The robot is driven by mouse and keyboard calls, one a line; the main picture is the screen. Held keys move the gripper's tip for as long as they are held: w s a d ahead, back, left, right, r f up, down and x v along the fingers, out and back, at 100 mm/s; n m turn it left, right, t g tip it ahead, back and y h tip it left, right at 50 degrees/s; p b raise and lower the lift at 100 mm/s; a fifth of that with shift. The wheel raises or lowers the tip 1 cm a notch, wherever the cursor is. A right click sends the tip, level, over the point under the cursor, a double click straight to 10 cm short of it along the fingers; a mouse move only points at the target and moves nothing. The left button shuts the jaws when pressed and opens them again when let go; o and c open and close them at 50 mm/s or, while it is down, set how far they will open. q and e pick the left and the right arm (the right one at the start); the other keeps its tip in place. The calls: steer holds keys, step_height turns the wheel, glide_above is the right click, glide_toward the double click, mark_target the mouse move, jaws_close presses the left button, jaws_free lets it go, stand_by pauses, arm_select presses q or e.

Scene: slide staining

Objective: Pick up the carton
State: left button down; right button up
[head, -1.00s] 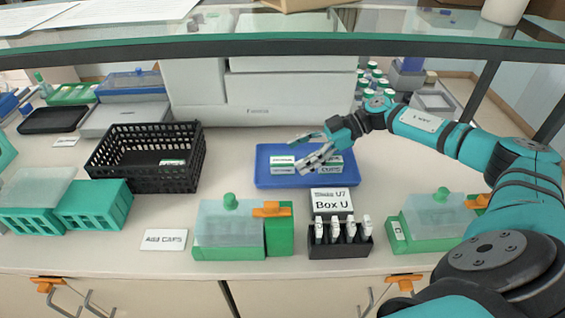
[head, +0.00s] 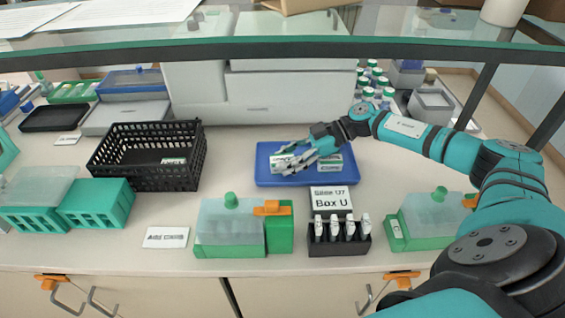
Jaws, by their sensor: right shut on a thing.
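A blue tray (head: 264,178) lies on the bench in front of the large white machine. A small white and green carton (head: 279,163) is at the tray's left part. My right gripper (head: 288,159) reaches in from the right over the tray and is shut on this carton, its fingers partly covering it. I cannot tell whether the carton is clear of the tray floor. A second similar carton (head: 331,166) lies in the tray to the right, partly behind the fingers. My left gripper is out of view.
A black basket (head: 146,178) with a carton inside stands to the left. A Box U sign (head: 331,200), a dark slide rack (head: 339,246) and green staining boxes (head: 230,240) stand in front of the tray. A glass shelf edge (head: 280,52) crosses above.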

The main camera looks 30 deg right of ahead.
mark_target(287, 157)
steer(key=shift+r, duration=0.1)
steer(key=shift+c, duration=0.2)
step_height(287, 157, up, 10)
steer(key=shift+f, duration=0.2)
steer(key=shift+r, duration=0.1)
